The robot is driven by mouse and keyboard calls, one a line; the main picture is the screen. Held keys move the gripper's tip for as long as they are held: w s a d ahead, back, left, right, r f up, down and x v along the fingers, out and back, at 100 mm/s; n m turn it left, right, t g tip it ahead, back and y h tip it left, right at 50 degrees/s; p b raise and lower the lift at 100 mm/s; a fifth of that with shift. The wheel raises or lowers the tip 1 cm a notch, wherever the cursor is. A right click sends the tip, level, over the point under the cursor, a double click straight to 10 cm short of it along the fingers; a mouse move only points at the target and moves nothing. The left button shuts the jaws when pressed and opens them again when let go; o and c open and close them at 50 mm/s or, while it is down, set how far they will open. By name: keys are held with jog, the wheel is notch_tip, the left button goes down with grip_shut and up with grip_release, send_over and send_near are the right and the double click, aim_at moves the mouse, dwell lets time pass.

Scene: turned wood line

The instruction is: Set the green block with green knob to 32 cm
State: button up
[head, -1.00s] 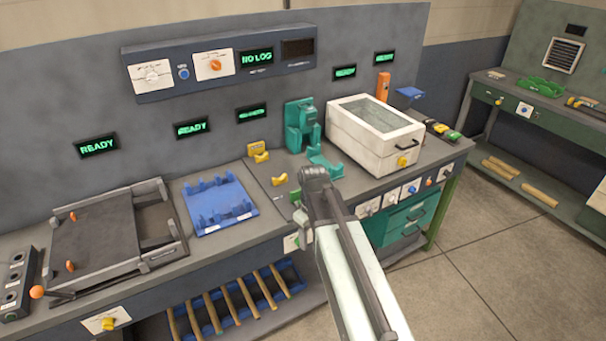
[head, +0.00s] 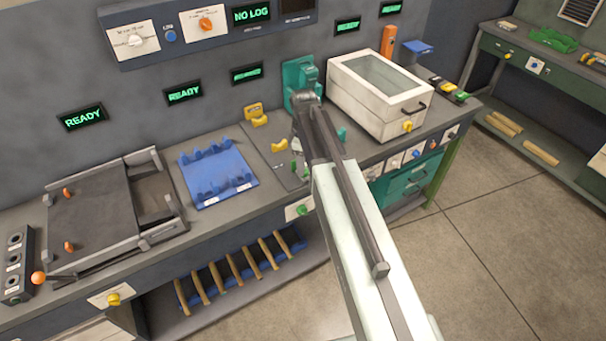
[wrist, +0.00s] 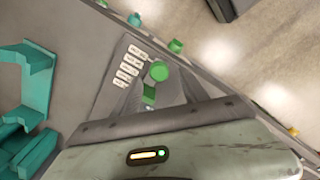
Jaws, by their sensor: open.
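The green block (wrist: 149,95) with its round green knob (wrist: 159,71) shows in the wrist view, just ahead of my gripper. A row of small white labels (wrist: 128,68) lies beside it; their figures are too small to read. My gripper (wrist: 154,90) is open, its dark fingers apart on either side of the green block. In the head view my gripper (head: 299,165) points down over the bench near its front edge, with a bit of green at its tip. My wrist and arm hide most of the block there. Contact cannot be told.
A teal stand (head: 300,78) and a white lidded box (head: 375,95) stand behind and to the right. Another green knob (head: 302,210) sits on the bench front.

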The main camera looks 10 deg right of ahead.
aim_at(304, 178)
notch_tip(304, 178, down, 3)
jog(key=shift+f+b, duration=0.15)
jog(key=shift+b, duration=0.75)
grip_shut()
jog(key=shift+s, duration=0.15)
dwell(0.5)
